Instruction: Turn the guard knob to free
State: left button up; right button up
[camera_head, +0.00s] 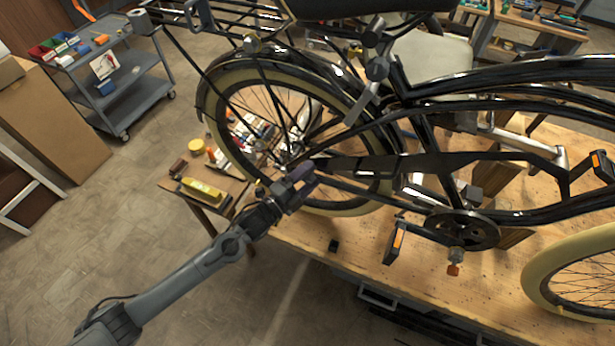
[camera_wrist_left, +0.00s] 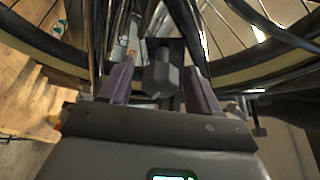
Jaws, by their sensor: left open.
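My left gripper (camera_head: 300,182) is beside the rear wheel's hub area, at the rear end of the black chain guard (camera_head: 400,163). In the left wrist view, its two purple fingers (camera_wrist_left: 160,72) are apart, with a dark faceted knob (camera_wrist_left: 161,78) showing between them. This looks like the guard knob, but I cannot tell its setting or whether a finger touches it. In the head view the gripper hides it. My right gripper is in neither view.
The black bike frame stands over a wooden workbench (camera_head: 410,275), with a cream-tyred rear wheel (camera_head: 222,88) close to the gripper. A crank with pedal (camera_head: 396,243) sits to the right. A small side table (camera_head: 225,182) with a yellow item is at left. Open floor lies at lower left.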

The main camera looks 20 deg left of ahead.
pick_arm(q)
jog(key=b+v, duration=0.2)
jog(key=v, duration=0.9)
dwell(0.3)
